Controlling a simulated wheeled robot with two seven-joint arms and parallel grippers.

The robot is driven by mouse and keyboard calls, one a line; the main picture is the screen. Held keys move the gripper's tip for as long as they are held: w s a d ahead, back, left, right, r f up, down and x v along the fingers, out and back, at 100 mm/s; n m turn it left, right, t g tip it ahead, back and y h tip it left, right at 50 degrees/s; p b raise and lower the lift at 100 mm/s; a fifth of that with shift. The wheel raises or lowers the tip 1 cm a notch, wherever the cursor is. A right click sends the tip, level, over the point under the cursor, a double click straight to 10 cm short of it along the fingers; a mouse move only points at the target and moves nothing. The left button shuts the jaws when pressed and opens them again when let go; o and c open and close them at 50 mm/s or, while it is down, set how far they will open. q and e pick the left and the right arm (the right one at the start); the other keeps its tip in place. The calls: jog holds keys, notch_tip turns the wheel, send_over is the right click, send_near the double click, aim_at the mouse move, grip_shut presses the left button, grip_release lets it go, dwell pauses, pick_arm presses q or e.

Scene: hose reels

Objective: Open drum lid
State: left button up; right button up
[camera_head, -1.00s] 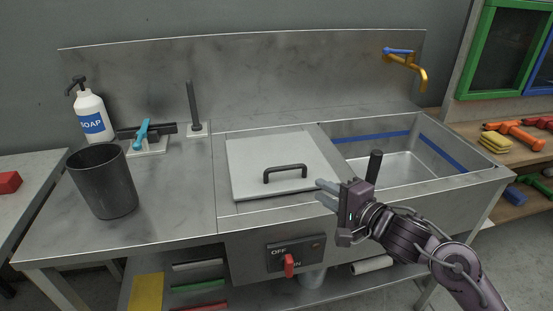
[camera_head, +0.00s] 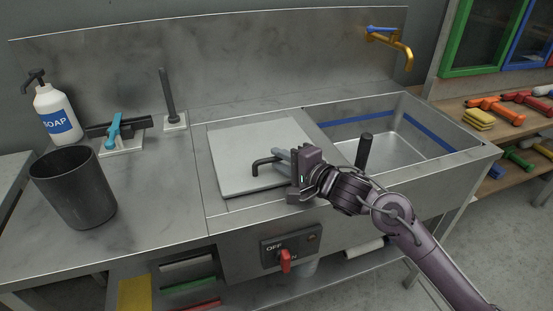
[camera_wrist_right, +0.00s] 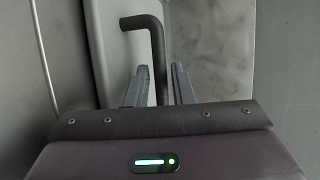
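The drum lid (camera_head: 236,142) is a flat, square grey panel, lying closed in the steel counter. Its dark bar handle (camera_head: 258,164) stands near its front edge. My right gripper (camera_head: 283,156) is at the right end of the handle, partly covering it. In the right wrist view the handle (camera_wrist_right: 156,50) runs down between the two grey fingers of the gripper (camera_wrist_right: 160,80). The fingers are apart, with a gap visible on the right side of the bar. My left gripper is not in view.
A sink basin (camera_head: 390,147) with a dark upright lever (camera_head: 364,150) lies right of the lid. A red OFF switch (camera_head: 285,260) is on the front panel. A dark bin (camera_head: 75,188), soap bottle (camera_head: 58,115) and black post (camera_head: 167,95) stand on the left.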

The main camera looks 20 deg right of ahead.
jog(key=shift+x, duration=0.8)
jog(key=shift+c, duration=0.4)
grip_shut()
